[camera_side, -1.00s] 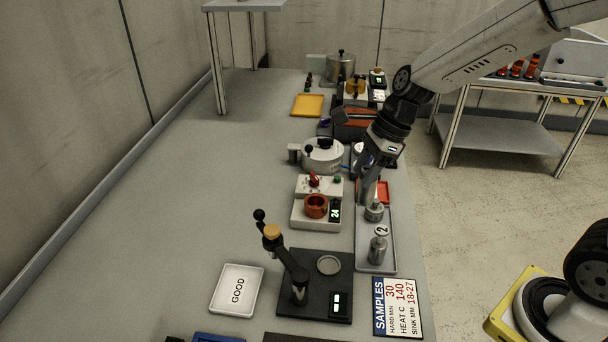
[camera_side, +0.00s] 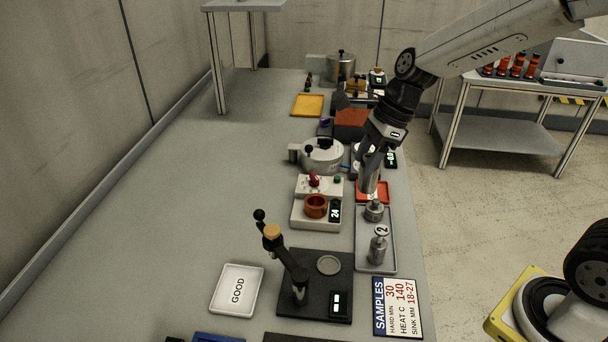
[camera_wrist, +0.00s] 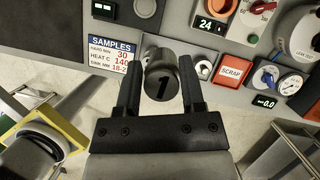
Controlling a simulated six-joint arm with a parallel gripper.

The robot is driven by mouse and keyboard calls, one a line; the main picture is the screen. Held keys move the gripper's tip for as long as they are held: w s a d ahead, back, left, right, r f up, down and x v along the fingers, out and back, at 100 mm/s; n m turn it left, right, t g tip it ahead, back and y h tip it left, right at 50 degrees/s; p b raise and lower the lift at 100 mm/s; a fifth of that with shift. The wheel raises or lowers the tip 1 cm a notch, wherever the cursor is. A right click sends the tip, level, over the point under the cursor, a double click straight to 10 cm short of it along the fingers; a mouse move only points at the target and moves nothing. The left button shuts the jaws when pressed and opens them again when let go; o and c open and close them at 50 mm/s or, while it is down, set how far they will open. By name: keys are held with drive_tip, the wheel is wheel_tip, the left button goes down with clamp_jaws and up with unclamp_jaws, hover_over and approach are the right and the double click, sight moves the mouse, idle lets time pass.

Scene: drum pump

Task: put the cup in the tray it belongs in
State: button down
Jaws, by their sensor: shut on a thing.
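My gripper (camera_wrist: 160,78) is shut on a metal cup marked 1 (camera_wrist: 161,88), held between its fingers. In the side view my gripper (camera_side: 371,162) holds this cup (camera_side: 368,181) in front of part of the red tray (camera_side: 383,193); the exact height is hard to tell. The wrist view shows that this tray reads SCRAP (camera_wrist: 232,72). A white tray marked GOOD (camera_side: 222,304) lies front left, empty. A grey tray (camera_side: 364,262) holds a metal cup marked 2 (camera_side: 378,250) and another metal piece (camera_side: 374,210).
A black lever press (camera_side: 315,305) stands at the front beside a SAMPLES sign (camera_side: 397,308). A white unit (camera_side: 303,221) with an orange ring (camera_side: 316,206) reads 24. A round device (camera_side: 322,155) and an empty yellow tray (camera_side: 307,105) are behind. The table's left side is clear.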

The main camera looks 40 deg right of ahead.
drive_tip(key=shift+r, duration=0.25)
wheel_tip(320, 180, up, 4)
drive_tip(key=shift+r, duration=0.2)
drive_tip(key=shift+w+a+r, duration=0.15)
drive_tip(key=shift+a+r, duration=0.05)
drive_tip(key=w+a+n+g, duration=0.1)
drive_tip(key=w+a+n, duration=0.2)
drive_tip(key=a, duration=1.1)
drive_tip(key=w+a+n+g, duration=0.1)
drive_tip(key=w+a+n, duration=0.25)
drive_tip(key=a, duration=0.95)
wheel_tip(320, 180, down, 18)
drive_tip(key=shift+a, duration=0.15)
drive_tip(key=shift+f+m, duration=0.2)
drive_tip(key=shift+m, duration=0.05)
drive_tip(key=shift+f, duration=1.05)
